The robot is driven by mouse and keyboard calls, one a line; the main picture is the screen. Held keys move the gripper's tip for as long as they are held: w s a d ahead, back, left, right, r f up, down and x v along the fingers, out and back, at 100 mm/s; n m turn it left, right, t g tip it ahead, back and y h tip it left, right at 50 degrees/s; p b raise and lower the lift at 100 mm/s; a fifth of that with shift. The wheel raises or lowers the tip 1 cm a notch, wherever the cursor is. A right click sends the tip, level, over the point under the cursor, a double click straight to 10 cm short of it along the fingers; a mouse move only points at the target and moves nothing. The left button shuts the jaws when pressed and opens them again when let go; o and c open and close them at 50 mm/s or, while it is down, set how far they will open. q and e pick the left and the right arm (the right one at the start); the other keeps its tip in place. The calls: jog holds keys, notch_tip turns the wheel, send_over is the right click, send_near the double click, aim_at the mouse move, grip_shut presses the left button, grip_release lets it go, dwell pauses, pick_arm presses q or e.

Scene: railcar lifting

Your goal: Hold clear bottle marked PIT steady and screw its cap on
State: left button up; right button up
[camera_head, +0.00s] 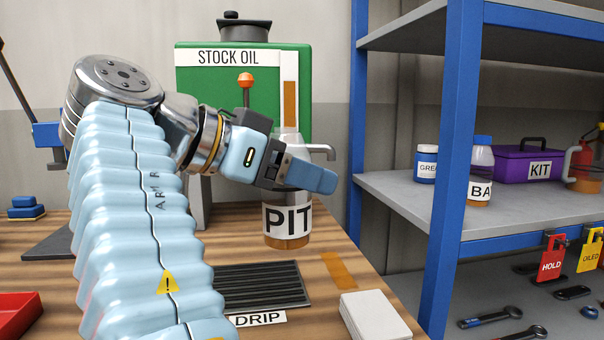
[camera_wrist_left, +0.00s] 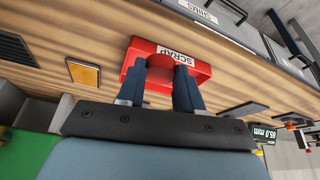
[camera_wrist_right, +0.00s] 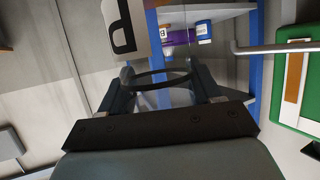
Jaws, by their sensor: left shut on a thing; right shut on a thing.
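The clear bottle marked PIT (camera_head: 288,222) is upright near the bench's right end, with brown oil low in it. My right gripper (camera_head: 300,172) is shut on its upper part, partly hiding its neck. In the right wrist view the bottle (camera_wrist_right: 122,35) lies between the fingers (camera_wrist_right: 158,88), and a dark ring crosses there. I see no cap on it. My left gripper (camera_wrist_left: 160,78) shows only in its wrist view, over the red SCRAP tray. It is shut on a round, dark red thing (camera_wrist_left: 159,76) that looks like a cap, hard to tell from the tray.
The green STOCK OIL can (camera_head: 240,85) with its grey spout (camera_head: 322,150) stands behind the bottle. A black DRIP grate (camera_head: 262,284) and a white block (camera_head: 374,316) are in front. The SCRAP tray (camera_wrist_left: 203,76) is below my left gripper. A blue-posted shelf (camera_head: 455,120) stands at right.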

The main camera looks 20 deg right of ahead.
jog(key=o, duration=0.4)
jog(key=c, duration=0.8)
jog(key=shift+c, duration=0.2)
jog(key=shift+s, duration=0.1)
